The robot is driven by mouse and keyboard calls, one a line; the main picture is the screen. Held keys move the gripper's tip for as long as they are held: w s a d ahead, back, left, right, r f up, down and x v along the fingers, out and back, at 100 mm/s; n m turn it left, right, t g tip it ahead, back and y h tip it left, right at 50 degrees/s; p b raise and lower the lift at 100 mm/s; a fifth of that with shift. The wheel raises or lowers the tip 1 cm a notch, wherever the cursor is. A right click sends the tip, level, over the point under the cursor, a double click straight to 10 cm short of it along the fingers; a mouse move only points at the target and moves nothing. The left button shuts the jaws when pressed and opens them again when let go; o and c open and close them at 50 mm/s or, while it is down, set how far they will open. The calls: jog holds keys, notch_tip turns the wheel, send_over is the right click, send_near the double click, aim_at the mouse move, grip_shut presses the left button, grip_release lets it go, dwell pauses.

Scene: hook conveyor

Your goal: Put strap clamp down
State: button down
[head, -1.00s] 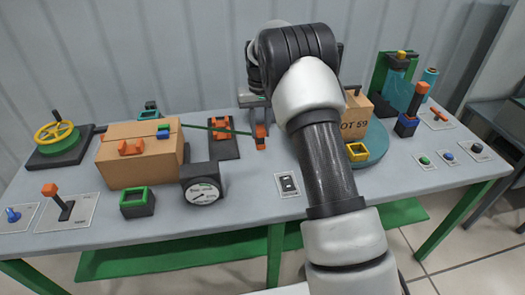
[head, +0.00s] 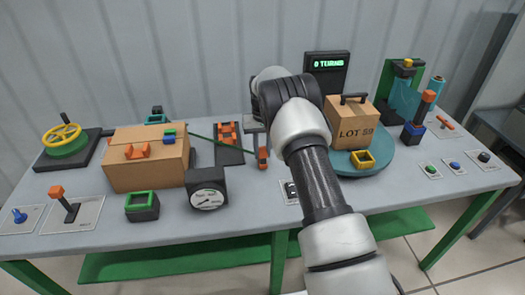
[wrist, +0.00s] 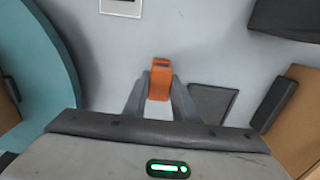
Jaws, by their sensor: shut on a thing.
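The orange strap clamp (head: 263,158) is at the middle of the table. A thin green strap (head: 220,143) slopes down to it from the cardboard box (head: 145,172) on the left. In the wrist view, my gripper (wrist: 159,84) is shut on the orange clamp (wrist: 160,68), one finger on each side. In the head view, my arm hides most of the gripper. The clamp is at or just above the grey tabletop; I cannot tell if it touches.
A dark plate with an orange fitting (head: 227,133) lies just left of the clamp. A gauge block (head: 207,188) stands nearer the front. The teal turntable (head: 385,162) carries a LOT 59 box (head: 352,124) at right. Bare tabletop (head: 250,188) lies in front of the clamp.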

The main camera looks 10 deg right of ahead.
jog(key=shift+f, duration=0.1)
jog(key=shift+f, duration=0.2)
jog(key=c, duration=1.5)
grip_release()
jog(key=shift+o, duration=0.2)
